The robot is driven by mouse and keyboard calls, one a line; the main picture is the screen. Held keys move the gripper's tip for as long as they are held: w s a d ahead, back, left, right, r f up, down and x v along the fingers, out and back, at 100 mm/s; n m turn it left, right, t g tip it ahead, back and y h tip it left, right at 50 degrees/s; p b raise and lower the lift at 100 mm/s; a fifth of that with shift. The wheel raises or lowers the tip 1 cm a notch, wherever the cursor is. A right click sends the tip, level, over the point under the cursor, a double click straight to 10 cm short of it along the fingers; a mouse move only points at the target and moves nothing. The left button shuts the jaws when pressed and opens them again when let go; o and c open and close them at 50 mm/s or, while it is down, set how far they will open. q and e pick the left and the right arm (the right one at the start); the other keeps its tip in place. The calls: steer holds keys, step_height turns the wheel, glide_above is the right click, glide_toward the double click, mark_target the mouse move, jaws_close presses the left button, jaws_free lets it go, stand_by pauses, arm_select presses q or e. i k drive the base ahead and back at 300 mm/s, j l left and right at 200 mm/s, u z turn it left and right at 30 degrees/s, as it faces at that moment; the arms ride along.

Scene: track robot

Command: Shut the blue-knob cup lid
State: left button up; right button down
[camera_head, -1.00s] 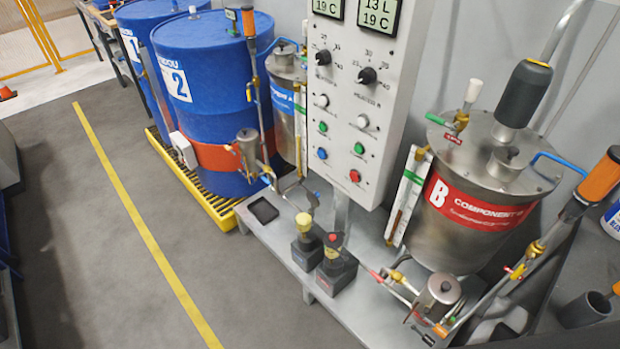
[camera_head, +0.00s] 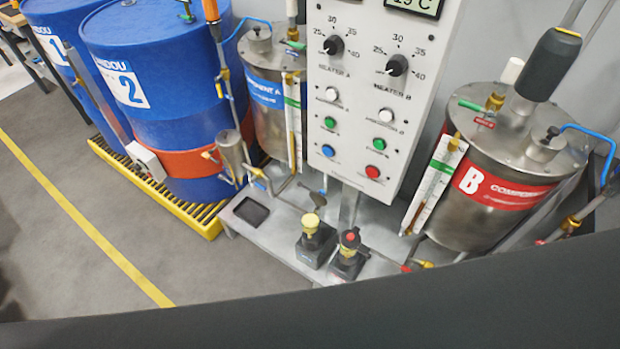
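A small metal cup (camera_head: 232,155) stands in front of the red band of blue drum 2, joined to thin pipework. I cannot make out a blue knob on it, nor whether its lid is open or shut. The second small metal cup, at the lower right, is hidden behind a dark shape close to the camera. Two larger metal pots have lids on: component A (camera_head: 266,118) left of the panel and component B (camera_head: 480,205) right of it. Neither of my grippers is in view.
A white control panel (camera_head: 352,105) stands between the pots. A yellow-knobbed block (camera_head: 315,245) and a red-knobbed block (camera_head: 348,262) sit on the grey bench. Drum 2 (camera_head: 165,60) stands on a yellow grated pallet (camera_head: 209,225). Floor on the left is clear.

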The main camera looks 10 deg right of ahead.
mark_target(319, 199)
steer(key=i+j+z, duration=0.1)
steer(key=j, duration=0.25)
steer(key=i+j+z, duration=0.1)
steer(key=i+j, duration=0.15)
steer(key=i+j+z, duration=0.1)
steer(key=j, duration=0.35)
steer(key=i+j, duration=0.2)
steer(key=j, duration=0.15)
steer(key=z, duration=0.05)
